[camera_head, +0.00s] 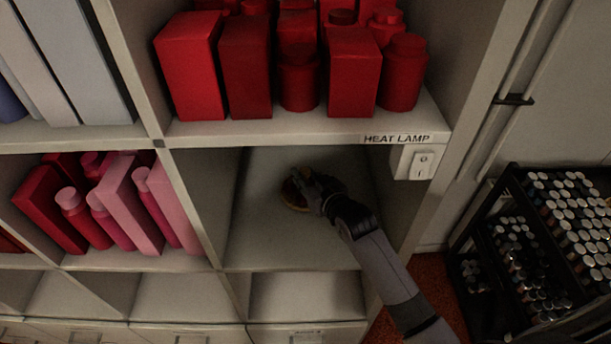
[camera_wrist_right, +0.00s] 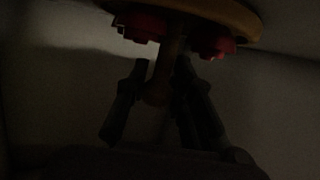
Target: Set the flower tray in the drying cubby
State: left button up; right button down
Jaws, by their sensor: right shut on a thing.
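The flower tray (camera_head: 293,196) is a small round tan piece with red flowers, inside the open drying cubby (camera_head: 262,230) below the heat lamp label. In the right wrist view the tray's tan rim (camera_wrist_right: 240,14) and red flowers (camera_wrist_right: 212,45) show at the top, with a brown stem-like handle coming down from it. My right gripper (camera_head: 308,186) reaches into the cubby and covers part of the tray. In the dark right wrist view its fingers (camera_wrist_right: 161,80) are closed around the handle. I cannot tell whether the tray touches the cubby floor. My left gripper is out of view.
A light switch (camera_head: 421,165) sits beside the heat lamp label (camera_head: 396,139) at the cubby's upper right. Red boxes and bottles (camera_head: 245,66) fill the shelf above. Pink and red items (camera_head: 117,205) fill the left cubby. A black bottle rack (camera_head: 540,250) stands at the right.

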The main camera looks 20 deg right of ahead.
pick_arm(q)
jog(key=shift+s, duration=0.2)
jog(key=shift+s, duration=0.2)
pick_arm(e)
jog(key=c, duration=1.4)
grip_release()
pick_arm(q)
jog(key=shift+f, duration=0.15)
pick_arm(e)
jog(key=v, duration=1.2)
jog(key=shift+s, duration=0.1)
